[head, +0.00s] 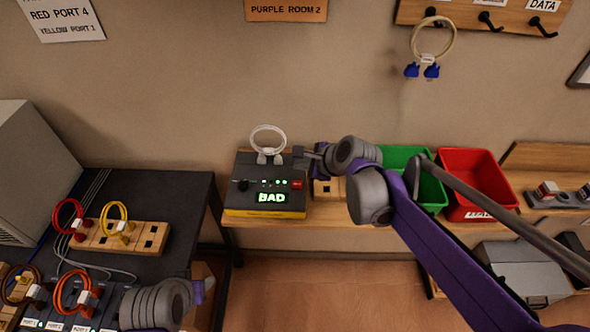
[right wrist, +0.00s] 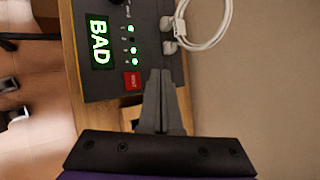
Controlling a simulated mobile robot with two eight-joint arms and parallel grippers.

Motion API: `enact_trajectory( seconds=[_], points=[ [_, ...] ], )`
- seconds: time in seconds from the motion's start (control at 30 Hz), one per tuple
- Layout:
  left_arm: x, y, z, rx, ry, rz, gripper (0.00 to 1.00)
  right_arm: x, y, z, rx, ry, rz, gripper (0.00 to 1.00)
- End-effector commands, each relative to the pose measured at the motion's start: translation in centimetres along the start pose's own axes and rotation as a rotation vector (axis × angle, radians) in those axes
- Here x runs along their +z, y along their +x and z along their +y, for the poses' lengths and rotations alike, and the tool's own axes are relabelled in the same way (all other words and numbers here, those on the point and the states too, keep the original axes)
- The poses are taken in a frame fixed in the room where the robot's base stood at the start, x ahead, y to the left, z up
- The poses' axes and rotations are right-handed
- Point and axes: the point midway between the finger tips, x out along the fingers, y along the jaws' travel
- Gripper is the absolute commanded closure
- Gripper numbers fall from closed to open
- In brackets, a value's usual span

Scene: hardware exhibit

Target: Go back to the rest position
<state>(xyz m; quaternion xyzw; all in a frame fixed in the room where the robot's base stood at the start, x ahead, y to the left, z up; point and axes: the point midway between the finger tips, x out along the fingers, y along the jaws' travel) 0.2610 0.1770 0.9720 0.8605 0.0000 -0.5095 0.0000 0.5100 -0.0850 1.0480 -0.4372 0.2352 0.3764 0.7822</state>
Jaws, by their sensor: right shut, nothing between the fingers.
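My right gripper (head: 301,156) reaches in from the right to the back right corner of the dark tester box (head: 242,186). Its fingers are shut and empty. In the right wrist view the shut fingers (right wrist: 160,80) point at the box's edge beside the red button (right wrist: 132,81); I cannot tell whether they touch it. The box display (head: 272,197) glows green with "BAD", and green lights are lit above it. A white cable loop (head: 268,136) is plugged in at the box's back.
A green bin (head: 432,190) and a red bin (head: 478,172) stand right of the box on the wooden shelf. A black table (head: 185,190) at left holds a wooden port block (head: 150,238) with cables. A cable with blue plugs (head: 422,70) hangs on the wall rack.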

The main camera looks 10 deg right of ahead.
Motion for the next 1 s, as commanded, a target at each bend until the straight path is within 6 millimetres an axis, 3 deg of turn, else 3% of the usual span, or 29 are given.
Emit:
enact_trajectory(
  seconds=[0.23,0.33,0.47,0.7,0.83,1.0],
  points=[
    [0.0,0.0,0.0,0.0,0.0,0.0,0.5,-0.1,-0.3,0.3,0.002,-0.026,0.006,1.0],
    [0.0,0.0,0.0,0.0,0.0,0.0,0.5,-0.7,-1.6,1.7,0.014,-0.157,0.033,1.0],
    [0.0,0.0,0.0,0.0,0.0,0.0,0.5,-2.7,-4.8,5.7,0.061,-0.517,0.102,1.0],
    [0.0,0.0,0.0,0.0,0.0,0.0,0.5,-8.3,-10.6,14.8,0.255,-1.323,0.218,1.0],
    [0.0,0.0,0.0,0.0,0.0,0.0,0.5,-10.8,-12.3,18.3,0.367,-1.634,0.238,1.0],
    [0.0,0.0,0.0,0.0,0.0,0.0,0.5,-12.5,-13.2,20.4,0.451,-1.836,0.239,1.0]
  ],
)
